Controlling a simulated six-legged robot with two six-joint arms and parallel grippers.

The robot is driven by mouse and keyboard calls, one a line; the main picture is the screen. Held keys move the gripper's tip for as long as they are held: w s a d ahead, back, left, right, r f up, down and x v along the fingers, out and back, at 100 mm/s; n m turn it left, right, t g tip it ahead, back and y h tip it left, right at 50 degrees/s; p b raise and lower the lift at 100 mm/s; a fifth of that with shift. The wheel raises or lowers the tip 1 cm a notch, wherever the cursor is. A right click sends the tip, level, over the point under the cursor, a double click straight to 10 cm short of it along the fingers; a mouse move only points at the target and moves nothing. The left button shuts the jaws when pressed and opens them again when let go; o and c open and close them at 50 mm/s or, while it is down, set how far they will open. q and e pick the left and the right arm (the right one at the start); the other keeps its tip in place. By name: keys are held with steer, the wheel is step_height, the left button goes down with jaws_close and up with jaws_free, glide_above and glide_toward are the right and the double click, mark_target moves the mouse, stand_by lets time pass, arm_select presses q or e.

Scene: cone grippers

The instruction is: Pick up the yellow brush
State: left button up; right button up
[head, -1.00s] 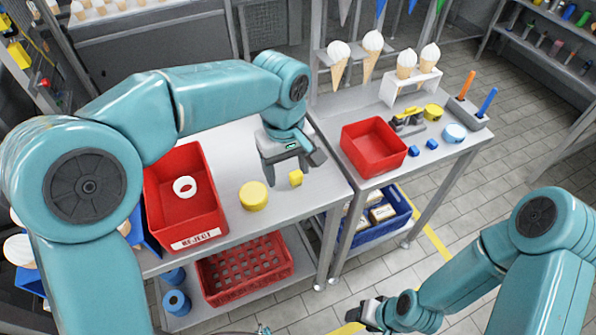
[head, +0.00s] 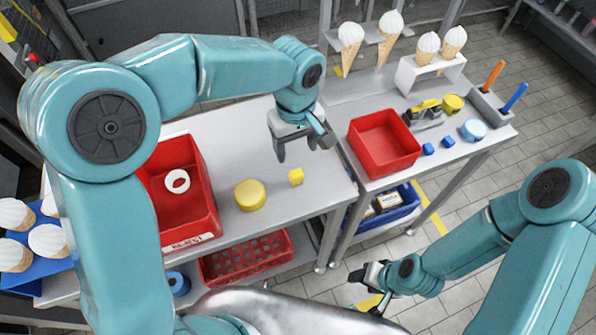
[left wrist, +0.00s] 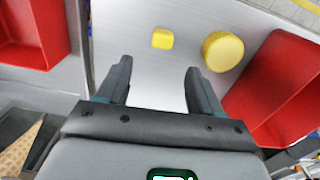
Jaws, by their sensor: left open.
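No object is clearly a yellow brush. A slim yellow piece (head: 427,105) lies on a dark grey tool or block on the right table, too small to identify. My left gripper (head: 303,156) is open and empty above the left table, behind a small yellow block (head: 296,177). In the left wrist view its fingers (left wrist: 158,85) are apart, with the yellow block (left wrist: 162,39) beyond them and a yellow cylinder (left wrist: 222,51) to the right. That cylinder (head: 250,195) stands left of the block in the head view. My right gripper (head: 368,284) is low, over the floor; its jaw gap is unclear.
A red reject bin (head: 205,215) holding a white ring stands on the left table. A red bin (head: 385,143), blue blocks (head: 448,142), a yellow cylinder (head: 452,103) and a holder (head: 492,108) with orange and blue sticks are on the right table. Cones (head: 350,42) stand behind.

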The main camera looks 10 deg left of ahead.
arm_select(q)
glide_above(296, 173)
step_height(296, 173, down, 4)
steer(key=shift+w+a+f, duration=0.1)
steer(key=shift+f, duration=0.1)
steer(key=shift+w+f, duration=0.15)
steer(key=shift+f, duration=0.15)
steer(key=f+p, duration=0.2)
steer(key=f, duration=0.3)
steer(key=shift+s, duration=0.2)
steer(key=shift+w+f, duration=0.1)
steer(key=shift+f, duration=0.05)
steer(key=shift+c, duration=0.9)
steer(key=shift+s, duration=0.2)
steer(key=c, duration=0.9)
steer(key=shift+o, duration=0.2)
steer(key=shift+w, duration=0.1)
